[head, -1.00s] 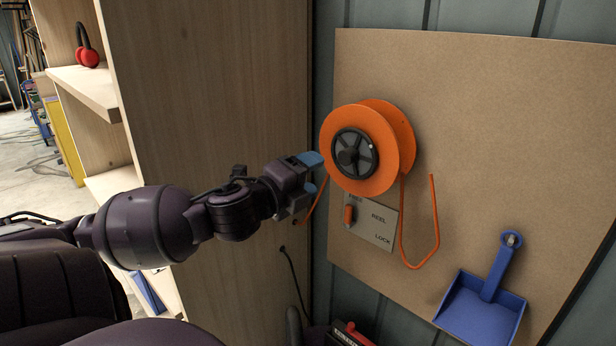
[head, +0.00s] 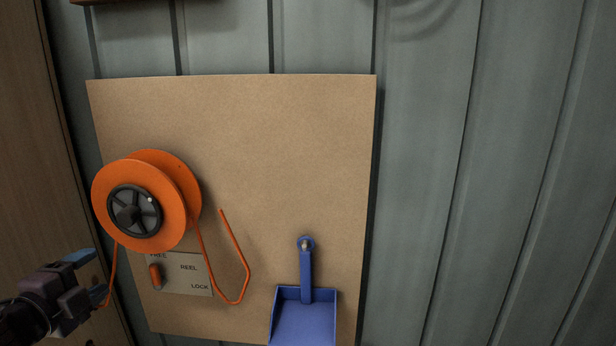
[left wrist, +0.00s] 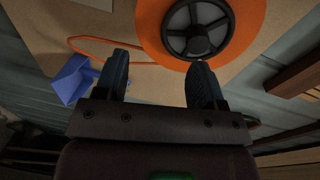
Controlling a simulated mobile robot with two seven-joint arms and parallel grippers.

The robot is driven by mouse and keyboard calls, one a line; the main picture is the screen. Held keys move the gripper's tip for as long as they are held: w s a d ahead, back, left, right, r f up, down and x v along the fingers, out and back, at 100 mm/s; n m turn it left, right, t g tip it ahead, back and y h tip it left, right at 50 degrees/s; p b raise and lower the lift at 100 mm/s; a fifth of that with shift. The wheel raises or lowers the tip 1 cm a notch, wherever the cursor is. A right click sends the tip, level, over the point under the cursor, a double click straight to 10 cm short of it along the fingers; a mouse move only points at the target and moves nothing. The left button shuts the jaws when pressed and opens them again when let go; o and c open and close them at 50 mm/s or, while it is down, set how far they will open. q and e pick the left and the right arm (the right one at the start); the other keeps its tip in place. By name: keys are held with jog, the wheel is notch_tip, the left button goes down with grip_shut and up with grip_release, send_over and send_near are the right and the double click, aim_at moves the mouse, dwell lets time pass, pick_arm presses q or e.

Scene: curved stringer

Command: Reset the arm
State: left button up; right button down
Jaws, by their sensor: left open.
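My left gripper (head: 98,276) is at the lower left of the head view, its blue fingertips apart and nothing between them. It is left of and below the orange reel (head: 147,205), apart from it in the picture. In the left wrist view my left gripper (left wrist: 158,72) shows two dark fingers spread open. The reel (left wrist: 250,30) with its black hub (left wrist: 198,28) lies beyond the fingertips there. My right gripper is in neither view.
The reel is mounted on a brown board (head: 290,150) on a grey panelled wall (head: 520,170). An orange cord (head: 242,262) hangs from it. A label plate with an orange lever (head: 155,276) is below. A blue dustpan (head: 304,315) hangs to the right. A wooden cabinet side (head: 30,140) borders the left.

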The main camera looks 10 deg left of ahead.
pick_arm(q)
jog(key=s+d+f+n+g, duration=0.15)
jog(key=f+n, duration=0.25)
jog(key=f, duration=0.7)
jog(key=s+f+n+g, duration=0.25)
jog(key=f+n, duration=0.25)
jog(key=f, duration=0.6)
jog(key=s+d+f+n, duration=0.3)
jog(key=d+f, duration=0.4)
jog(key=s+d+f+n+g+h+b, duration=0.1)
jog(key=s+d+f+n, duration=0.2)
jog(key=d+f, duration=0.5)
jog(key=shift+s+d, duration=0.3)
jog(key=shift+s, duration=0.3)
